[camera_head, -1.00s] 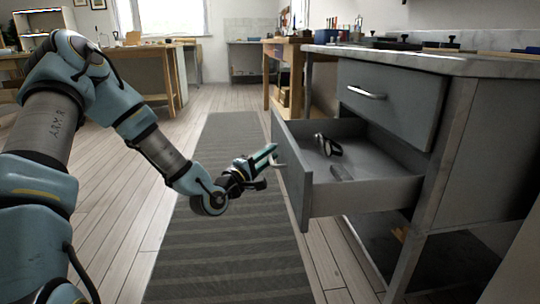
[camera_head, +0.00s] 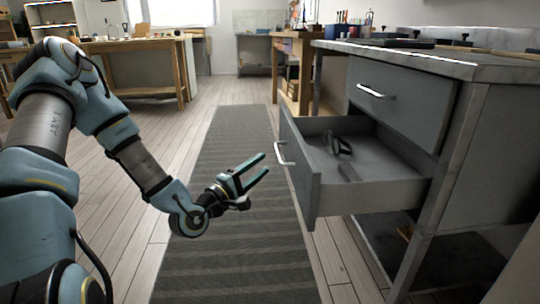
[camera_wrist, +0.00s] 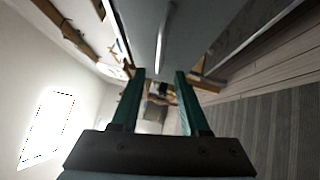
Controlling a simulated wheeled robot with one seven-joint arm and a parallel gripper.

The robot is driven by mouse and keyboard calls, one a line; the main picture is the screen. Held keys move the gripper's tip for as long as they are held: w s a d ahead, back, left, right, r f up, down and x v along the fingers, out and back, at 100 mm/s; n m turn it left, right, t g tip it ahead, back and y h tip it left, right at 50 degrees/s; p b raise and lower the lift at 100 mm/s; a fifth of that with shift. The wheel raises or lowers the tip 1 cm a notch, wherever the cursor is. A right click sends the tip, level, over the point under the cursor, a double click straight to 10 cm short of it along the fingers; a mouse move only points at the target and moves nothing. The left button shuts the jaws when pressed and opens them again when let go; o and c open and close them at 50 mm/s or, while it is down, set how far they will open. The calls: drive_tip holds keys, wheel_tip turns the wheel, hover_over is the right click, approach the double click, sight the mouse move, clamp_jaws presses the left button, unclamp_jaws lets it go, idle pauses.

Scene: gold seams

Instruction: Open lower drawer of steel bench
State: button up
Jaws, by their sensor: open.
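The steel bench (camera_head: 492,130) stands at the right in the head view, with two grey drawers. The upper drawer (camera_head: 402,104) is shut. The lower drawer (camera_head: 370,195) is pulled well out, and its handle (camera_head: 282,154) faces my arm. Dark items (camera_head: 338,145) lie inside it. My gripper (camera_head: 262,172) is open and empty, to the left of the drawer front and a little below the handle, with a gap between. In the wrist view the green fingers (camera_wrist: 160,75) are spread apart, and a handle (camera_wrist: 165,35) shows beyond them.
A grey striped mat (camera_head: 225,240) lies on the wooden floor under my gripper. An open shelf (camera_head: 395,245) is below the drawer. Wooden benches (camera_head: 135,65) stand at the back. The floor left of the drawer is clear.

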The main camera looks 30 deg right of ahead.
drive_tip(key=shift+v, duration=1.15)
drive_tip(key=shift+f, duration=0.1)
